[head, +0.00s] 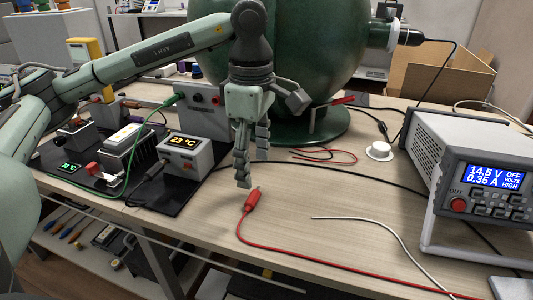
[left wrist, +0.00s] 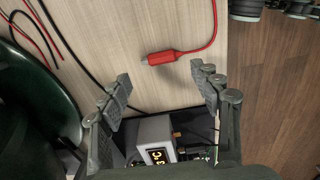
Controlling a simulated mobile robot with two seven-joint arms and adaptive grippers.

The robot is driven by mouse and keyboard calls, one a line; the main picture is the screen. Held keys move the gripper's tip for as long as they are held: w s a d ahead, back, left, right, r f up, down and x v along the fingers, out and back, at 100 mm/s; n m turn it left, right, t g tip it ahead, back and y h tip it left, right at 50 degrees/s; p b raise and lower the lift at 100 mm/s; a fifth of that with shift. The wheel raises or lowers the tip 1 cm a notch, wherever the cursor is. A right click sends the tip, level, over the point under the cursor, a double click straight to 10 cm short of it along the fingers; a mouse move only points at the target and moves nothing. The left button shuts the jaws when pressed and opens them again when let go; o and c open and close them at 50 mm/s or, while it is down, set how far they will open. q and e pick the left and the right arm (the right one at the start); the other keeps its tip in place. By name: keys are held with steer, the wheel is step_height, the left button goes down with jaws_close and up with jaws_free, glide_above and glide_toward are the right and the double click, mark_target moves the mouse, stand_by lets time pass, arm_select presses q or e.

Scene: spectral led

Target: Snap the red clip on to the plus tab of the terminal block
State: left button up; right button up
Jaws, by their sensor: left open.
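The red clip (head: 253,199) lies on the wooden table with its red lead trailing to the right. It also shows in the left wrist view (left wrist: 163,57), beyond my fingertips. My left gripper (head: 252,168) hangs pointing down just above and behind the clip in the head view. It is open and empty, its fingers spread in the left wrist view (left wrist: 160,88). What looks like the terminal block (head: 97,171), a small part with a red piece, sits on the dark board at left; its plus tab is too small to make out. My right gripper is not in view.
A 23 °C display box (head: 185,157) and a finned heat sink (head: 124,147) stand on the dark board (head: 165,200). A power supply (head: 470,180) stands at right. A large green sphere (head: 310,60) stands behind.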

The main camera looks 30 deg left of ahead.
mark_target(255, 196)
arm_select(q)
steer(key=shift+s+f, duration=0.1)
steer(key=shift+f, duration=3.5)
steer(key=c, duration=0.9)
steer(key=o, duration=1.1)
step_height(255, 196, up, 12)
